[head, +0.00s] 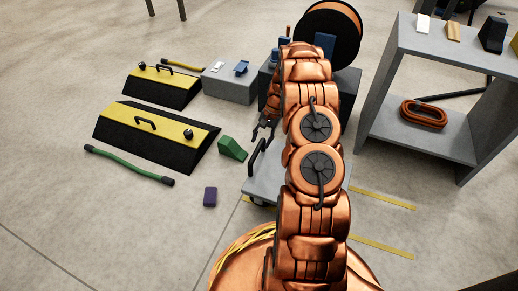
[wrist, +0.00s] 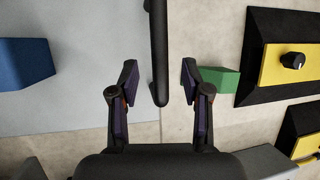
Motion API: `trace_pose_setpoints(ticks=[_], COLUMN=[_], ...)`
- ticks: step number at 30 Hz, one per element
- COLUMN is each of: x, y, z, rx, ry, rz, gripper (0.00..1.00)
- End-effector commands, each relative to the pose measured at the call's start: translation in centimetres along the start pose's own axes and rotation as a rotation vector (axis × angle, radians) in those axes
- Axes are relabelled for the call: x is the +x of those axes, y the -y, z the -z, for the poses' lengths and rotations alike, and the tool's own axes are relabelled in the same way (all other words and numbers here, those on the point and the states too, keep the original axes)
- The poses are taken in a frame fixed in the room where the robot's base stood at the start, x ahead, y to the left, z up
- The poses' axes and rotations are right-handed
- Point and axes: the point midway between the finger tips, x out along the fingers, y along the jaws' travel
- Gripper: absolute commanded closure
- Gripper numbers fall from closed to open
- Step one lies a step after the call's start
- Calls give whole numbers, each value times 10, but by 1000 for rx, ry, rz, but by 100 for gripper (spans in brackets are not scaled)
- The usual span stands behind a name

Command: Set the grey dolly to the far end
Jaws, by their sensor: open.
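The grey dolly (head: 262,185) stands on the floor, partly hidden behind my arm in the head view. Its black handle (head: 257,157) rises at its left edge. The dolly's light grey deck (wrist: 85,100) fills the left of the wrist view, and its handle (wrist: 159,45) shows as a dark bar from the top edge. My gripper (wrist: 159,82) is open, with the lower end of the bar between its two fingertips and gaps on both sides. In the head view my gripper (head: 264,128) is near the handle. A blue block (wrist: 22,63) appears over the deck.
A green wedge (head: 232,148) and purple block (head: 210,197) lie left of the dolly. Black-and-yellow ramps (head: 155,130) lie farther left, with a green bar (head: 130,166). A grey box (head: 229,85) stands behind. A shelf (head: 430,135) stands right. Yellow floor lines (head: 384,198) lie right of my arm.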

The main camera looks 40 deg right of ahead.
Motion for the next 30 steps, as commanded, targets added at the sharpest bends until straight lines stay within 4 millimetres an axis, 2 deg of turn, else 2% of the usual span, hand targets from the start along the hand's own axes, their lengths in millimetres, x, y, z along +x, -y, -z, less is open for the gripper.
trace_pose_setpoints(ticks=[1,6,17,30], x=[12,33,39,39], y=[-2,-1,0,0], z=[1,1,0,0], rx=[0,-1,-1,-1], ry=[1,1,-1,-2], rz=[-2,-2,-1,-1], gripper=[52,52,52,98])
